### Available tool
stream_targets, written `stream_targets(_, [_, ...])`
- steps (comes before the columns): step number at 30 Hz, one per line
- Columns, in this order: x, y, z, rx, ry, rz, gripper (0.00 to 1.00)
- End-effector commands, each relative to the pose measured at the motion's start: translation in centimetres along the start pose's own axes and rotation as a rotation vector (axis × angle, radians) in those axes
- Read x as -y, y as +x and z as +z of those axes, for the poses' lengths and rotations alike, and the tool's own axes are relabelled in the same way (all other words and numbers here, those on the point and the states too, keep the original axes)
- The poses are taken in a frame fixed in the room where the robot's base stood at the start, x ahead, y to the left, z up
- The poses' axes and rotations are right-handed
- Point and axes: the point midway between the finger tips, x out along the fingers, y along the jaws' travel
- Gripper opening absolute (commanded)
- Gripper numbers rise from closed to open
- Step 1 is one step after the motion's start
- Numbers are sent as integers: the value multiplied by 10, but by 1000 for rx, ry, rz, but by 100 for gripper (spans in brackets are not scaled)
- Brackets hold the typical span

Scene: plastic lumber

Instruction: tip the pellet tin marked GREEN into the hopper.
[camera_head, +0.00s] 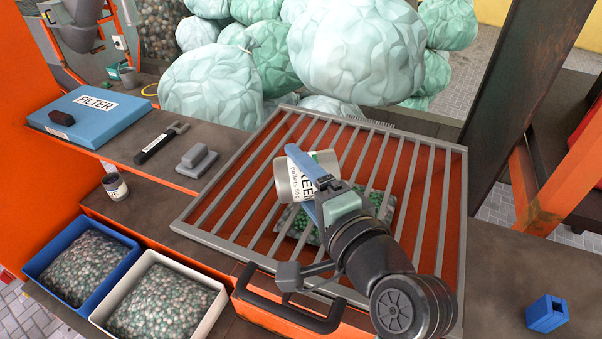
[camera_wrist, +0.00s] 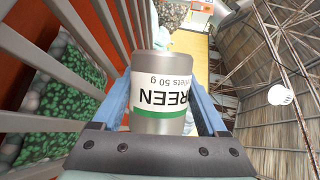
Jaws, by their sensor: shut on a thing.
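My gripper (camera_head: 300,176) is shut on a grey metal tin (camera_head: 283,184) with a white label. The tin is tipped over above the hopper's grey grate (camera_head: 215,242). I cannot see into its mouth. Green pellets (camera_head: 378,203) lie in a patch beneath the bars, partly hidden by my gripper. These pellets also show in the wrist view (camera_wrist: 62,95).
Another labelled tin (camera_head: 115,187) stands on the lower left ledge. A blue bin (camera_head: 50,250) and a white bin (camera_head: 205,277) hold mixed pellets. A blue FILTER box (camera_head: 85,125) and tools lie on the shelf. Pale bags (camera_head: 215,85) are piled behind; a blue block (camera_head: 546,314) sits right.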

Motion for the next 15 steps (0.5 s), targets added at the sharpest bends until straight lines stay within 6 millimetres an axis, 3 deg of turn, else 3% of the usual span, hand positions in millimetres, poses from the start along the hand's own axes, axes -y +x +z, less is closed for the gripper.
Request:
stream_targets(8, [2, -2, -2, -7, -51, 23, 18])
stream_targets(15, [5, -5, -10, -64, -428, 156, 18])
